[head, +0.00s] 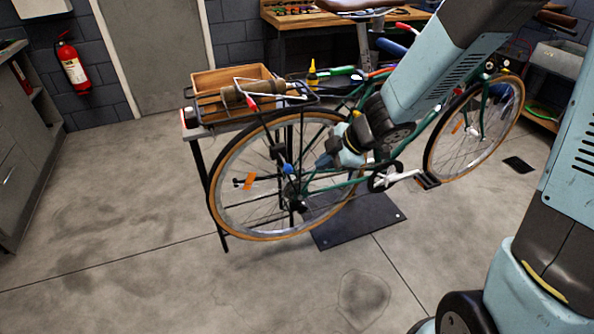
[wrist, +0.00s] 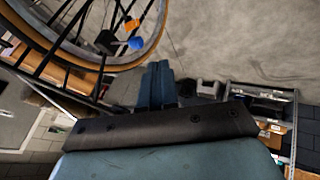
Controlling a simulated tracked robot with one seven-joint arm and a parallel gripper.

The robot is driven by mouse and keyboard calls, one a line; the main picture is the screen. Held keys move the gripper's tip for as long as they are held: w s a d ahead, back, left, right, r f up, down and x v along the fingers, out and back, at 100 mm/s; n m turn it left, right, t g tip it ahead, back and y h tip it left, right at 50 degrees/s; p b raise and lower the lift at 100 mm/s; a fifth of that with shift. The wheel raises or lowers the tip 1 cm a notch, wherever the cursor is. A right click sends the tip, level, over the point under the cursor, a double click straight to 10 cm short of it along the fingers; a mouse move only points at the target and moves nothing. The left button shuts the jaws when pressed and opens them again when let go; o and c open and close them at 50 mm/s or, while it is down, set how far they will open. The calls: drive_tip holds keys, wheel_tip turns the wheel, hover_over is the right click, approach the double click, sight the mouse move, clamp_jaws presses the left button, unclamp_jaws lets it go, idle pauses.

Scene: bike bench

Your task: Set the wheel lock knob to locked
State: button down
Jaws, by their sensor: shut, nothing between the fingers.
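The bike's rear wheel (head: 220,205) has a black block (head: 277,151) beside it with a small blue knob (head: 287,168) just below, which looks like the wheel lock knob. In the wrist view the blue knob (wrist: 135,43) and the black block (wrist: 106,41) show at upper left, in front of the spokes. Its setting is too small to read. My gripper (head: 322,160) is to the right of the knob, apart from it, with its fingers pointing left. In the wrist view my gripper (wrist: 158,66) has its two fingers together and holds nothing.
The green bike frame (head: 335,186) and crank (head: 400,177) lie close to my gripper. A rear rack (head: 250,108) and a bench with a wooden box (head: 225,78) stand behind the wheel. An orange reflector (head: 249,181) is on the spokes. The floor in front is clear.

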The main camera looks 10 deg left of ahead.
sight(287, 168)
drive_tip(key=w+a+f, duration=0.5)
drive_tip(key=a+f, duration=0.3)
idle(0.9)
drive_tip(key=shift+f, duration=0.1)
